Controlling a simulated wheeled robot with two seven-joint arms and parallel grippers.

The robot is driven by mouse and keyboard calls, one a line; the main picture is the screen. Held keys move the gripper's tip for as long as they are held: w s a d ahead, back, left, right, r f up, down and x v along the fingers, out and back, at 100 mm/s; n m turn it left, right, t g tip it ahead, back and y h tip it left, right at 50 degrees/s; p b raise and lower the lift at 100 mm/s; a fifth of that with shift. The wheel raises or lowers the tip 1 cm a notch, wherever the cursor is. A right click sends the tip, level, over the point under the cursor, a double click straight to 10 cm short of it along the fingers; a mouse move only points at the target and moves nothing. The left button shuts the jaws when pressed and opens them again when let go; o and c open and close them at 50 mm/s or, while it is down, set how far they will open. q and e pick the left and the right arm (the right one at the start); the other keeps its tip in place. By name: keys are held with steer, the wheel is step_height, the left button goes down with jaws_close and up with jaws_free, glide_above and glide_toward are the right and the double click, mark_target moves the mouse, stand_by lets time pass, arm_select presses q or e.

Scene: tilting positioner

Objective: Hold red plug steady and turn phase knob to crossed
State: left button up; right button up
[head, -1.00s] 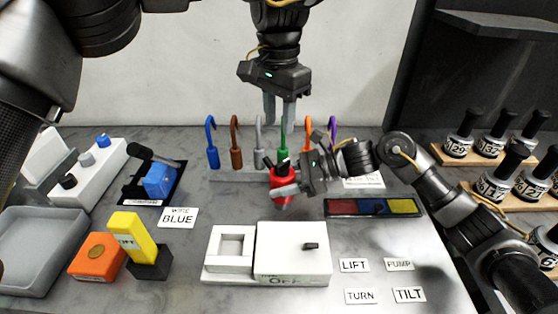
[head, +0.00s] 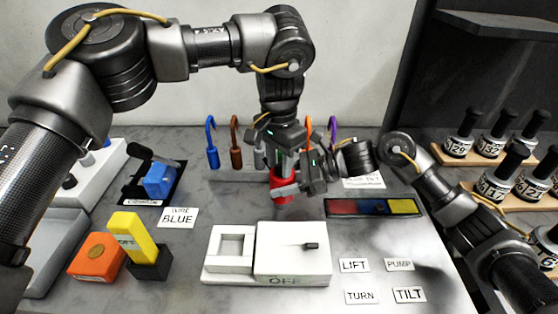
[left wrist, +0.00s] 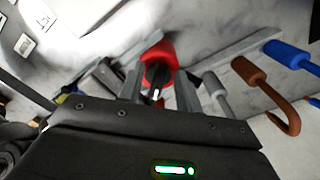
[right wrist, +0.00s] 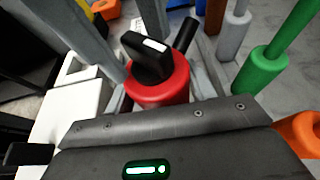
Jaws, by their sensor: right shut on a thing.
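The red plug (head: 283,197) stands upright near the middle of the table; it also shows in the left wrist view (left wrist: 158,52) and the right wrist view (right wrist: 158,91). On its top is the black phase knob (right wrist: 148,57) with a white mark, seen from above in the left wrist view (left wrist: 157,76). A black stub (right wrist: 185,35) sticks up beside the knob. My right gripper (head: 284,189) is shut on the red plug from the right. My left gripper (left wrist: 158,92) points down over the plug, open, its fingers apart on either side of the knob.
Coloured hooks, such as the blue one (head: 211,145), stand in a row close behind the plug. A white box (head: 292,262) marked OFF and a tray of coloured blocks (head: 340,208) lie in front. Labelled bottles (head: 496,185) stand at the right.

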arm_select(q)
steer(key=shift+c, duration=0.2)
jaws_close()
